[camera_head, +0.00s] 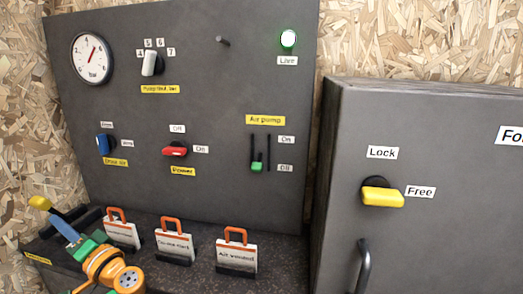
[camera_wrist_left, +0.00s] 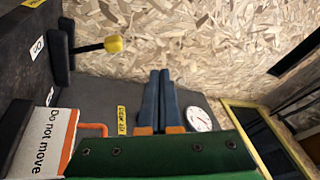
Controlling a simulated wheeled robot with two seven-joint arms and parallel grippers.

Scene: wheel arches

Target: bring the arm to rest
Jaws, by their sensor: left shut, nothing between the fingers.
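My left gripper (camera_head: 58,222) is low at the left of the head view, with its orange and green wrist at the bottom edge. In the left wrist view its two blue fingers (camera_wrist_left: 158,75) lie together, shut with nothing between them. A lever with a yellow knob (camera_head: 39,202) is close to the fingertips in the head view. In the left wrist view the yellow knob (camera_wrist_left: 113,45) stands to the left of the fingers, apart from them. My right gripper is in neither view.
Several orange-handled tags, including a white one (camera_head: 174,246), stand on the ledge right of my gripper. The grey panel (camera_head: 215,95) carries a gauge (camera_head: 92,58), switches and a lit green lamp (camera_head: 288,39). A grey cabinet (camera_head: 450,140) with a yellow latch (camera_head: 382,197) stands at right.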

